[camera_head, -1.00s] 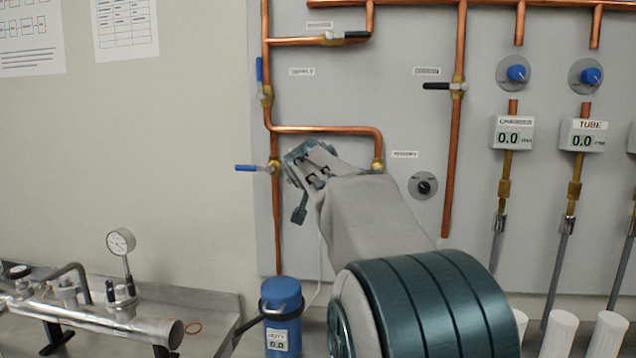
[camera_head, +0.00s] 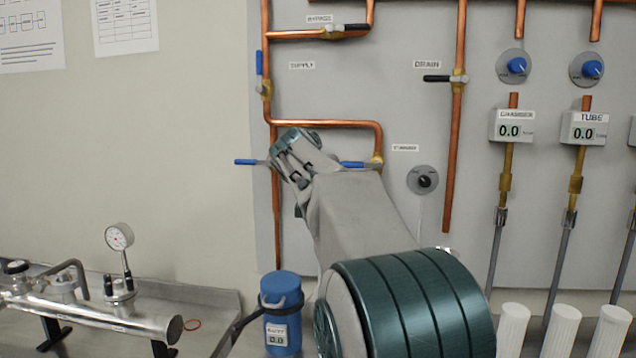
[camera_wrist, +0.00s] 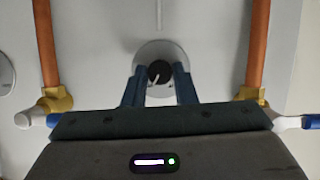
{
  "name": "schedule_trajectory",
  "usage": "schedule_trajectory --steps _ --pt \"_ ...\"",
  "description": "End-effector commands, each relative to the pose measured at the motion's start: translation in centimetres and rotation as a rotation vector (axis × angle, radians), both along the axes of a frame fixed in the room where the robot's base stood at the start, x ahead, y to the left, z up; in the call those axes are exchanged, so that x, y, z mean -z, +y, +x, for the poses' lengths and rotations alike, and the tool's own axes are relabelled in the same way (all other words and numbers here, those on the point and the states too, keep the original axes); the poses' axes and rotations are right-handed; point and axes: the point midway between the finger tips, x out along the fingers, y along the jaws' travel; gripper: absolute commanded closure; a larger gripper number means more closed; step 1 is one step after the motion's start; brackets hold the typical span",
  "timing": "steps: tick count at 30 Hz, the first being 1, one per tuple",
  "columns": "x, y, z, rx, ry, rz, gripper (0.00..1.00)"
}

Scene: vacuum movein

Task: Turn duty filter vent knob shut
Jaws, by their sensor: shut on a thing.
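The black duty filter vent knob (camera_wrist: 160,72) sits on a round grey dial plate (camera_wrist: 150,54) in the wrist view, with a white mark on its face. My gripper (camera_wrist: 160,78) has its two blue fingers on either side of the knob and is shut on it. In the head view my gripper (camera_head: 291,160) is up against the grey wall panel, between two pipe valves, and hides the knob. A blue filter canister (camera_head: 283,310) with a small display stands below it.
Valves with blue levers flank my gripper, left (camera_head: 247,162) and right (camera_head: 362,165). Another black knob, on the standby dial (camera_head: 424,180), is to the right. Copper pipes (camera_head: 455,150) run up the panel. A steel bench with a gauge (camera_head: 119,236) is at lower left.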

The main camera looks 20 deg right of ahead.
Motion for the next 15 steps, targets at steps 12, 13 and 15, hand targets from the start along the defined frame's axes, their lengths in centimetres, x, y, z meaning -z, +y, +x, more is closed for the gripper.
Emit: schedule_trajectory --steps 12,13,15 --pt "0.34 0.44 0.28 -0.002 0.222 -0.330 0.98" --pt "0.33 0.47 0.30 -0.003 0.238 -0.355 0.98" --pt "0.35 0.46 0.30 -0.001 0.275 -0.410 0.98"
